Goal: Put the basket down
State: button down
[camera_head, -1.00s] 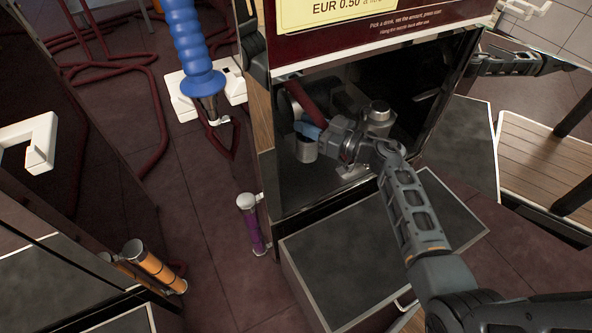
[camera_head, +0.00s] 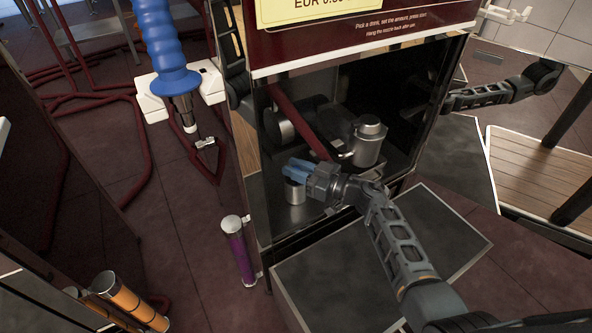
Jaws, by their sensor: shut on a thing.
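My gripper (camera_head: 298,169), with blue fingertips, reaches into the open bay of the vending cabinet from the right. Its fingertips are at the rim of a small silver round cup (camera_head: 294,191), which I take to be the basket; no other basket shows. The fingers look shut on it, but the grip itself is partly hidden. The cup looks upright, low in the front left of the bay. I cannot tell whether its underside touches the bay floor.
A silver canister (camera_head: 369,143) stands behind my gripper in the bay, with a slanting red bar (camera_head: 298,122) to its left. A dark flat top (camera_head: 350,285) lies in front. A purple cylinder (camera_head: 238,250) and blue ribbed handle (camera_head: 165,42) are to the left.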

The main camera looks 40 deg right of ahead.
jog(key=shift+f, duration=0.1)
jog(key=c, duration=1.4)
grip_release()
jog(key=shift+f, duration=0.1)
jog(key=o, duration=0.5)
jog(key=shift+r, duration=0.25)
jog(key=p+v, duration=0.4)
jog(key=v, duration=0.8)
jog(key=shift+a, duration=0.1)
